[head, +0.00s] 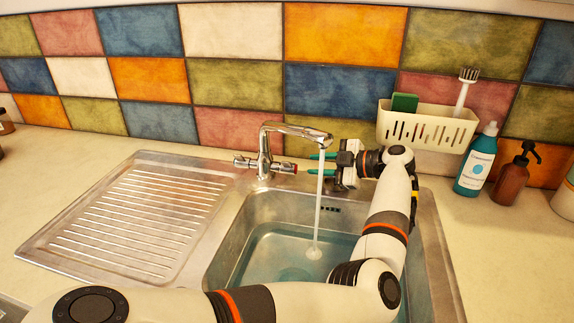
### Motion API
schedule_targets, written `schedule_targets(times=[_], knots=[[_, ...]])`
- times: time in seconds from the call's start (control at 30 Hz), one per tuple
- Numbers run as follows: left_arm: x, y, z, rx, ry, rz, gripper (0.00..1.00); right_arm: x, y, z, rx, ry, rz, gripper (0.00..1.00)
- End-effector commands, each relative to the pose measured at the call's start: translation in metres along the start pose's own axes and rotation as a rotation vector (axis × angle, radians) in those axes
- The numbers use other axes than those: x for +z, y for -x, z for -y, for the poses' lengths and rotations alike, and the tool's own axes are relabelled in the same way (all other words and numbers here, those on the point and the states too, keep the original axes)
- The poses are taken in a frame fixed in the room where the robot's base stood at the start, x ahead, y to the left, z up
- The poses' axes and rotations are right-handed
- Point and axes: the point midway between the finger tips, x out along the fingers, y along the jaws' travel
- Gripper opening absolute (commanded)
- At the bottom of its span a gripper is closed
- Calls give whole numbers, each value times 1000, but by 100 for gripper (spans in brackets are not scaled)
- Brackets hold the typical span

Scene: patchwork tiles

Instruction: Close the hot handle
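A chrome tap (264,150) stands behind the sink, and a stream of water (318,215) runs from its spout. The hot handle (286,167), with a red mark at its end, sticks out on the right side of the tap body. Another handle (243,162) sticks out on the left. My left gripper (309,164) is just right of the hot handle, pointing left at it. Its two green-tipped fingers are apart, with nothing visible between them. The water stream and spout partly cover the fingers; contact with the handle cannot be told. My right gripper is not in view.
The steel sink basin (235,240) holds water under my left arm. A ribbed drainboard (130,215) lies left, empty. A cream caddy (425,127) with a green sponge (404,102) and brush (463,90) is behind my wrist. A blue bottle (476,165) and brown pump bottle (511,180) stand right.

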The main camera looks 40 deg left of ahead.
Motion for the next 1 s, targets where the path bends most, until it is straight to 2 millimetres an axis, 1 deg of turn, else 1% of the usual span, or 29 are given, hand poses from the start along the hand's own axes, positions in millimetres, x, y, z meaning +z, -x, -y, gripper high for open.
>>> schedule_targets(times=[0.03, 0.2, 0.3, 0.43, 0.6, 0.9, 0.97, 1.0], knots=[[2, -11, 1, 2, 0, 4, 28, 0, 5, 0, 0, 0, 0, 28], [3, -47, 2, 0, -1, 6, 28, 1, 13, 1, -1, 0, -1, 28], [3, -65, 2, -1, -1, 5, 28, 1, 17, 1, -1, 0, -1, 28], [2, -84, 2, -3, 0, 4, 28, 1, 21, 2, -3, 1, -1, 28], [1, -97, 1, -3, 0, 3, 28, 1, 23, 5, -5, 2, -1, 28], [1, -99, 1, -4, 0, 2, 28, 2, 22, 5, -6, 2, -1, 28], [1, -99, 1, -4, 0, 2, 20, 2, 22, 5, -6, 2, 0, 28], [1, -99, 1, -4, 0, 2, 13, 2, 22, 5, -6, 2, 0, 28]])
